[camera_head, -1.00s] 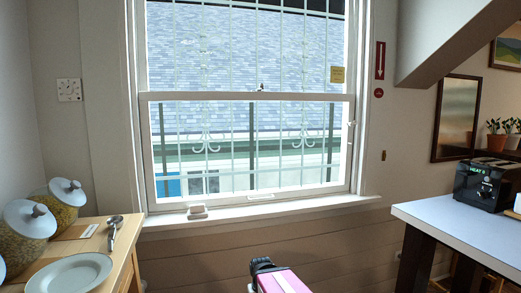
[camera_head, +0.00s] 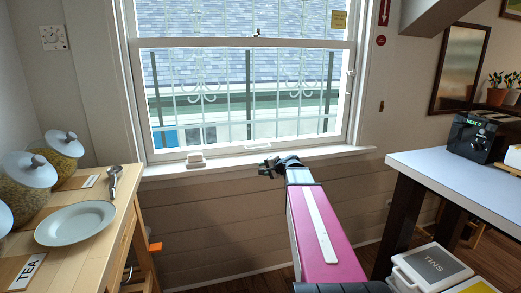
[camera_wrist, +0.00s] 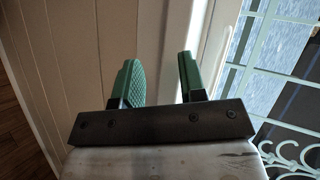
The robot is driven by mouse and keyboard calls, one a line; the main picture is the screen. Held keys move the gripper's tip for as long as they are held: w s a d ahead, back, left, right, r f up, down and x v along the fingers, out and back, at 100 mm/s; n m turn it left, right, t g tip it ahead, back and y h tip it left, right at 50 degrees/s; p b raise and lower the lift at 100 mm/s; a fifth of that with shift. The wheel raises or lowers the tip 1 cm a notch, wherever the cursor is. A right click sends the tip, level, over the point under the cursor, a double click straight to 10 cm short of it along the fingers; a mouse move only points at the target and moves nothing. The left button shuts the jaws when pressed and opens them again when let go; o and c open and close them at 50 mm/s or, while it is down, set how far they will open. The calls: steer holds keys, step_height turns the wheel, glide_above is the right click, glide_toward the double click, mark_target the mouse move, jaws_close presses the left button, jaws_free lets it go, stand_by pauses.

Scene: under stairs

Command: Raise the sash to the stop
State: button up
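The lower sash (camera_head: 339,90) is white-framed and sits down near the sill (camera_head: 325,155). A small pale lift handle (camera_head: 258,147) is on its bottom rail, and a dark catch (camera_head: 257,34) is on its top rail. My gripper (camera_head: 268,167) is just below the sill front, near the handle; it looks small and dark there. In the wrist view my gripper (camera_wrist: 162,77) has two green fingers held apart with nothing between them. The white window frame (camera_wrist: 212,45) is beside the right finger. Contact with the sash cannot be seen.
A wooden counter (camera_head: 100,208) with jars and a plate (camera_head: 75,223) is at left. A white-topped table (camera_head: 440,170) with a black toaster (camera_head: 470,138) is at right. Bins (camera_head: 430,268) stand below it.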

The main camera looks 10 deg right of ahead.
mark_target(260, 148)
steer(key=w+d+r+m+t, duration=0.3)
steer(key=w+d+r, duration=0.1)
steer(key=d+r, duration=0.25)
steer(key=x, duration=1)
steer(key=shift+w+a+r, duration=0.15)
steer(key=shift+a+r, duration=0.05)
steer(key=shift+a, duration=0.3)
jaws_close()
